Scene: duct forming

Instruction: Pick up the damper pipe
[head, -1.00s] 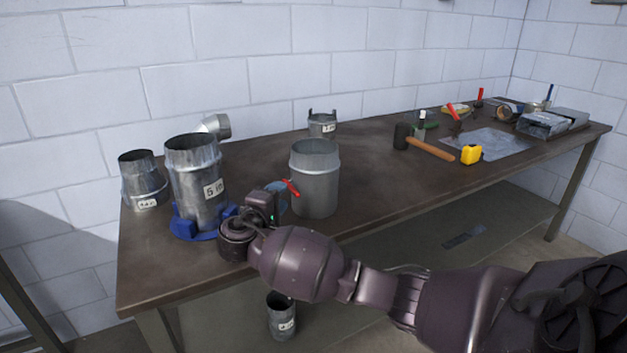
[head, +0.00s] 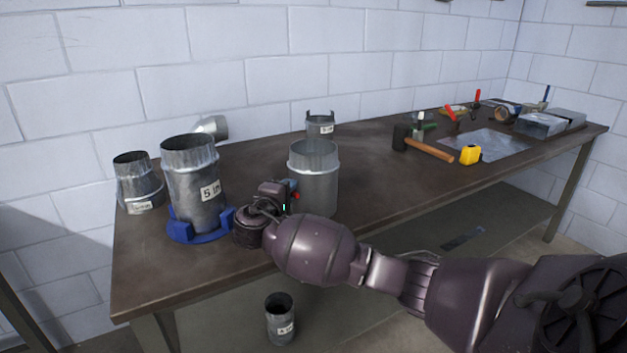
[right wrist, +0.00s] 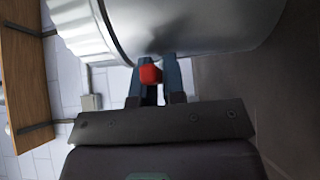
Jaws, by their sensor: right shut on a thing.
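The damper pipe (head: 315,172) is a grey metal cylinder with a raised band, upright on the workbench. My right gripper (head: 292,190) is at the pipe's left side, low down, shut on the handle. In the right wrist view its two blue-grey fingers (right wrist: 153,78) reach the curved wall of the pipe. My left gripper is not in view.
Left of my gripper, a labelled duct (head: 192,180) stands in a blue ring base (head: 183,236). Another duct (head: 137,185) and an elbow (head: 211,128) stand nearby. A small collar (head: 320,125) is behind the pipe. A hammer (head: 428,149) and yellow tape measure (head: 470,154) lie right.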

